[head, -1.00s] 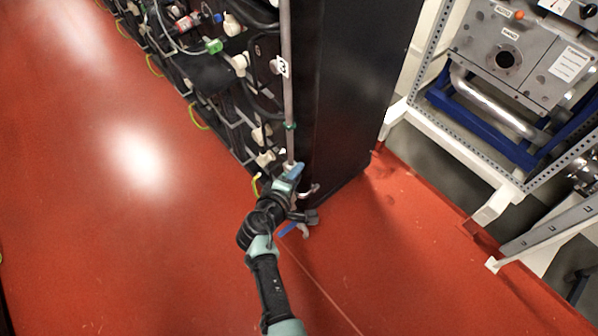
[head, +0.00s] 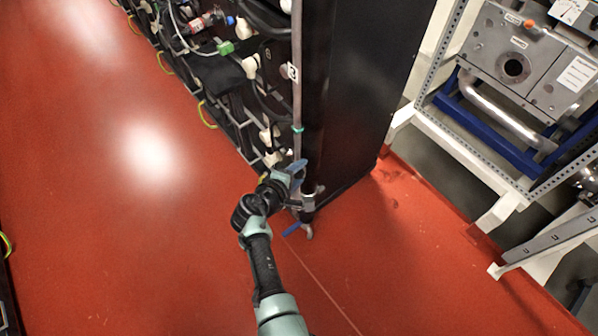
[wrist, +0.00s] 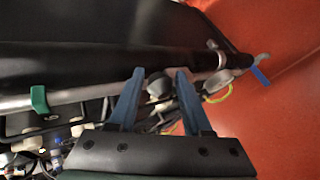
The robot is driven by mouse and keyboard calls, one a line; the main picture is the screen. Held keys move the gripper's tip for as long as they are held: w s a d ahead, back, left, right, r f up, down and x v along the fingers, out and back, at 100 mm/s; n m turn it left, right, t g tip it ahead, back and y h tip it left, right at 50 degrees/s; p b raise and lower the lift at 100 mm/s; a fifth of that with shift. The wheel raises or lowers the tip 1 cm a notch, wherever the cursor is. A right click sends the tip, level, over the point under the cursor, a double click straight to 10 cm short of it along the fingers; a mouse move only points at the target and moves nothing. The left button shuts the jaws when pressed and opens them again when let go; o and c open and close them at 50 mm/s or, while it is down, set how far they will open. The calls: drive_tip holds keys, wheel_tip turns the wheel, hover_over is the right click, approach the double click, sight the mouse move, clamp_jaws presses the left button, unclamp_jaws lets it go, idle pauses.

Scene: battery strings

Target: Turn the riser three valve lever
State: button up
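The riser three pipe (head: 297,100) runs down the corner of a black cabinet beside a "3" label (head: 292,72). The valve lever (head: 291,230) is a small blue handle near the pipe's foot, close to the floor. In the wrist view the blue lever (wrist: 261,75) is at the upper right, to the right of both fingers. My gripper (head: 303,182) is at the pipe, a little above the lever. In the wrist view my gripper (wrist: 160,73) has its two blue fingers apart, with a grey rounded fitting (wrist: 158,88) showing between them. Contact cannot be told.
The black cabinet (head: 360,80) stands right behind the pipe. Battery racks with cables and white connectors (head: 250,66) line its left side. A green clamp (head: 298,128) sits on the pipe. A white metal frame (head: 470,150) stands at right. The red floor (head: 130,240) is clear.

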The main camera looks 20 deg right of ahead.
drive_tip(key=shift+o, duration=1.1)
drive_tip(key=shift+r, duration=0.1)
drive_tip(key=p+v, duration=0.3)
drive_tip(key=v, duration=1)
drive_tip(key=shift+p, duration=0.4)
